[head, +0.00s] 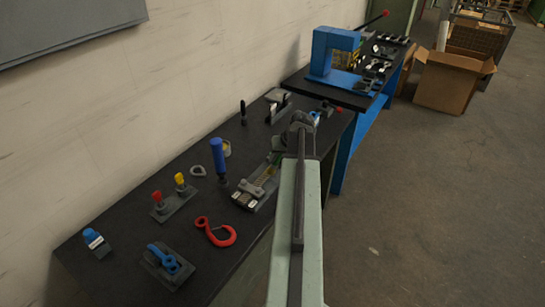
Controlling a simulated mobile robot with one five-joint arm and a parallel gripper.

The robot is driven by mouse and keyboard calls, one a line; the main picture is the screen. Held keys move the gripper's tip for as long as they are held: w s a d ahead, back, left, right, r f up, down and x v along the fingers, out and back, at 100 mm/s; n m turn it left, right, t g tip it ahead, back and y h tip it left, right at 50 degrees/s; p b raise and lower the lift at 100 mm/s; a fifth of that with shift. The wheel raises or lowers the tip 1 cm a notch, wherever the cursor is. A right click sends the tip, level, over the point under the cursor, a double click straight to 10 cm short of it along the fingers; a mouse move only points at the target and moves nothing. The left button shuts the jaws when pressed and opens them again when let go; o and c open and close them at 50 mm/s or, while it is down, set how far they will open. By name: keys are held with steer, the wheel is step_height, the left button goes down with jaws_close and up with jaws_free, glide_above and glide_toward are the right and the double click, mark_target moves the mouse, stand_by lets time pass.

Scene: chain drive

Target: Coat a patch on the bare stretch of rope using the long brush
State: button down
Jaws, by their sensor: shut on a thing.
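My gripper (302,121) is at the far end of my pale green arm, over the back right part of the dark bench. Its fingers are mostly hidden behind the wrist. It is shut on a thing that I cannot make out. A grey fixture (246,193) with a pale, yellowish strip along it lies just left of my arm, partly covered by it. I cannot tell whether that strip is the rope. I cannot pick out the long brush for certain.
A blue-handled tool (218,156) stands upright beside a small tin (227,148). A red hook (215,232), a block with red and yellow knobs (174,203) and a blue-topped clamp (167,263) lie nearer. A blue press (332,57) stands on the farther bench.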

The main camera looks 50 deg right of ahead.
steer(key=shift+s, duration=0.5)
steer(key=shift+a, duration=0.75)
steer(key=shift+w+a+f, duration=0.1)
steer(key=shift+w, duration=1.85)
steer(key=shift+a, duration=0.75)
steer(key=shift+s, duration=2.1)
steer(key=shift+w+a, duration=0.2)
steer(key=shift+w, duration=0.45)
steer(key=shift+w+a, duration=0.25)
steer(key=shift+w, duration=0.4)
steer(key=shift+w+a, duration=0.2)
steer(key=shift+w, duration=0.45)
steer(key=shift+a, duration=0.7)
steer(key=s, duration=0.4)
steer(key=shift+d, duration=0.2)
step_height(320, 180, up, 6)
steer(key=p, duration=0.6)
